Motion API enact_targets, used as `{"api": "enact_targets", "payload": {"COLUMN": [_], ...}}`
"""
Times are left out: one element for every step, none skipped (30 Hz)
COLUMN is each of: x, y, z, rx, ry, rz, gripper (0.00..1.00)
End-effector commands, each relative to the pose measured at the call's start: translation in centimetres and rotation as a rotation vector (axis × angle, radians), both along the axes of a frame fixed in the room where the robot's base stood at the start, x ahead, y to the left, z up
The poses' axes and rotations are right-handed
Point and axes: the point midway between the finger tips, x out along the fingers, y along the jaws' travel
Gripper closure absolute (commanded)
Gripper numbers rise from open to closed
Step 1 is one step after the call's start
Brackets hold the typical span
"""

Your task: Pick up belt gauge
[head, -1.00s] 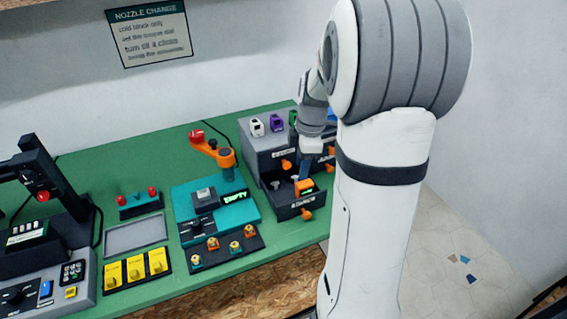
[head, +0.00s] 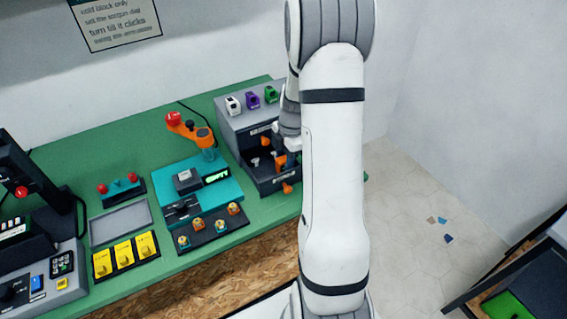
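No label in view names the belt gauge. A small orange item (head: 281,160) in the open dark drawer (head: 283,184) of the grey drawer unit (head: 232,122) may be it. A small metallic piece (head: 255,163) shows to its left in the drawer. My gripper (head: 291,157) is low over the drawer's right part, beside or above the orange item. My white arm hides much of it, so I cannot tell whether its fingers touch the item, or are open or shut.
White, purple and green small blocks (head: 252,101) stand on top of the drawer unit. Left of it is a teal station (head: 222,188) with an orange arm and a tray of several brass nozzles (head: 212,229). A dark-framed stand (head: 500,285) is at lower right.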

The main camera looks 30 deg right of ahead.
Motion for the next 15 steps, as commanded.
{"api": "enact_targets", "payload": {"x": [0.0,0.0,0.0,0.01,0.01,0.01,0.01,0.01,0.01,0.01,0.01,0.01,0.02,0.02,0.02], "y": [0.03,0.03,0.03,0.04,0.04,0.04,0.05,0.05,0.05,0.06,0.06,0.06,0.07,0.07,0.07], "z": [-0.08,-0.1,-0.09,-0.08,-0.08,-0.08,-0.07,-0.07,-0.07,-0.07,-0.07,-0.06,-0.06,-0.06,-0.06], "rx": [0.0,0.0,0.0,0.0,0.0,0.0,0.0,0.0,0.0,0.0,0.0,0.0,0.0,0.0,0.0], "ry": [0.0,0.0,0.0,0.0,0.0,0.0,0.0,0.0,0.0,0.0,0.0,0.0,0.0,0.0,0.0], "rz": [0.0,0.0,0.0,0.0,0.001,0.001,0.001,0.001,0.001,0.001,0.001,0.001,0.001,0.001,0.001], "gripper": [0.62,0.62,0.62,0.62,0.62,0.62,0.64,0.67,0.7,0.72,0.75,0.78,0.81,0.83,0.86]}}
